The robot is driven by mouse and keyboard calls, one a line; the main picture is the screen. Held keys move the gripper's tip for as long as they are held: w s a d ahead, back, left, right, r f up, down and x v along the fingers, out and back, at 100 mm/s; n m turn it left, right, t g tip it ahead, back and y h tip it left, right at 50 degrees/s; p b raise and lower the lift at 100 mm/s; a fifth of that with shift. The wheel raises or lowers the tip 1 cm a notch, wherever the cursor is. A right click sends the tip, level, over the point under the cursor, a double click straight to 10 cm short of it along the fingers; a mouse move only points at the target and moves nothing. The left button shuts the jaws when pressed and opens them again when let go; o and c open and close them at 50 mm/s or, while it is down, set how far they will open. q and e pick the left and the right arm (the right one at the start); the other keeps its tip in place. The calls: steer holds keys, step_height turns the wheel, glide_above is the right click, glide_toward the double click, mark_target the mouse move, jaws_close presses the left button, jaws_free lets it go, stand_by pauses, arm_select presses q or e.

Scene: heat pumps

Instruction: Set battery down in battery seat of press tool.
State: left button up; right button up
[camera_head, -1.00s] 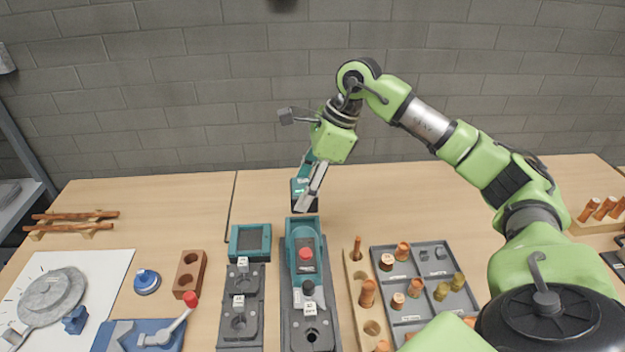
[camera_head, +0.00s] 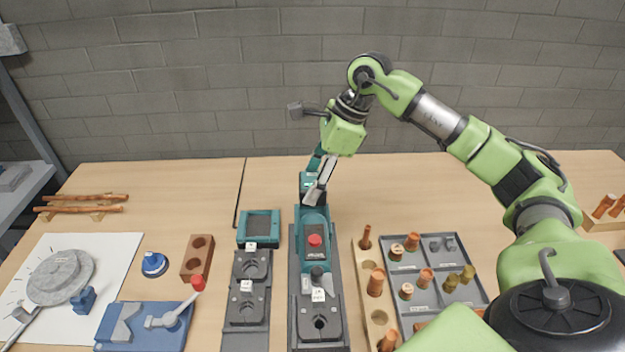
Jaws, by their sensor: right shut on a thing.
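The press tool (camera_head: 313,248) is teal with a red button and lies on a long dark grey stand in the middle of the table. My right gripper (camera_head: 315,185) reaches down over the tool's far end and is shut on the battery (camera_head: 307,183), a small teal and dark block. The battery is right at the tool's far end; whether it touches the seat cannot be told, as the seat is hidden behind the gripper and battery. My left gripper is not in view.
A teal-framed square holder (camera_head: 259,229) and a dark jaw rack (camera_head: 247,291) stand left of the tool. A wooden fittings block (camera_head: 367,256) and a grey compartment tray (camera_head: 447,240) are on its right. The table behind is mostly clear.

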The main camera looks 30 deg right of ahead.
stand_by(0.4)
steer(key=shift+f, duration=0.1)
steer(key=shift+f+b, duration=0.15)
steer(key=shift+b, duration=0.15)
steer(key=shift+f+b, duration=1.6)
steer(key=shift+f, duration=0.45)
steer(key=shift+f, duration=0.2)
steer(key=o, duration=1.5)
steer(key=shift+s, duration=0.1)
